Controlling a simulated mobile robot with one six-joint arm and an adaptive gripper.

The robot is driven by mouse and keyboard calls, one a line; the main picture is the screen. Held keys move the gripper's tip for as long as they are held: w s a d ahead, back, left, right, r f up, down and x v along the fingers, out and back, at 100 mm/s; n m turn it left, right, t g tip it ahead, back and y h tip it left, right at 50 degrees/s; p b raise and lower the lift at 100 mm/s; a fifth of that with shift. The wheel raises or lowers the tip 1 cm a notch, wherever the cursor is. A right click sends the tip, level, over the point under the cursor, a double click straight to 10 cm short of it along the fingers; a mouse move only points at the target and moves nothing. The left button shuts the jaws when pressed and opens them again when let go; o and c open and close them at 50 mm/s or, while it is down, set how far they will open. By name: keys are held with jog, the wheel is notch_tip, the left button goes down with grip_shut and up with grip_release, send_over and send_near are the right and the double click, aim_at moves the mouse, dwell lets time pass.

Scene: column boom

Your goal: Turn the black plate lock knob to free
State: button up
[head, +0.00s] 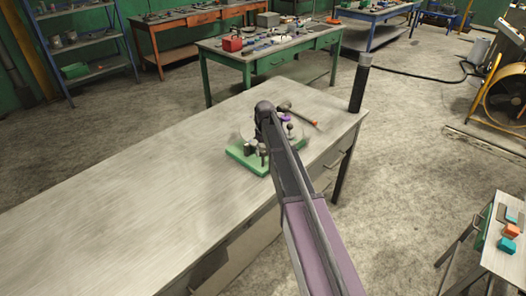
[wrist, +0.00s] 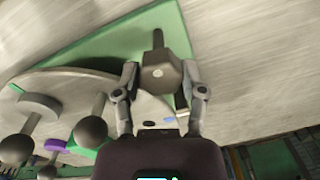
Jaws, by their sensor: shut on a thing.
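In the wrist view a dark, block-shaped knob (wrist: 160,76) with a short stem stands at the edge of a pale round plate (wrist: 70,82), over a green base (wrist: 125,40). I take it for the black plate lock knob. A pale mark shows on the plate beside it. My gripper (wrist: 160,79) has one finger on each side of the knob and is shut on it. In the head view my arm hides much of the fixture, and the green base (head: 238,157) shows at its left. I cannot read the knob's setting.
Grey ball-topped posts (wrist: 90,131) and a purple part (wrist: 55,145) stand on the plate close to my gripper. An orange-tipped handle (head: 304,118) and a dark upright post (head: 360,84) are farther right. The bench (head: 120,190) is clear on the left.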

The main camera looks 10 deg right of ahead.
jog(key=shift+n, duration=1)
jog(key=o, duration=1.1)
jog(key=shift+a, duration=0.1)
jog(key=shift+o, duration=0.2)
jog(key=shift+m, duration=0.4)
